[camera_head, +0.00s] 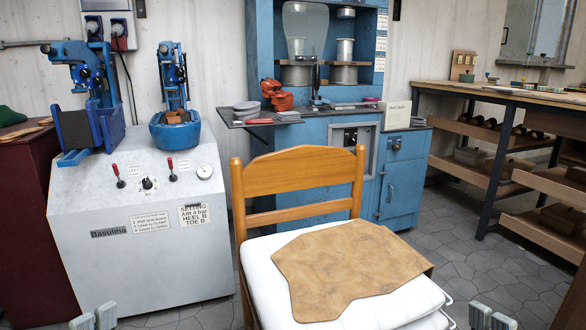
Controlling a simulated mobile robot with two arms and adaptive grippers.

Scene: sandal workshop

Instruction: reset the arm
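My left gripper (95,318) shows only by its grey fingertips at the bottom left edge, in front of the white machine. My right gripper (492,318) shows only by its fingertips at the bottom right edge, to the right of the chair. On both, the two fingertips stand slightly apart with nothing seen between them. The rest of both arms is outside the picture.
A wooden chair (300,165) with a white seat bears a brown leather piece (345,268) between my grippers. A white machine (140,240) with two blue presses stands left. A blue cabinet (400,185) and a workbench (500,98) stand behind.

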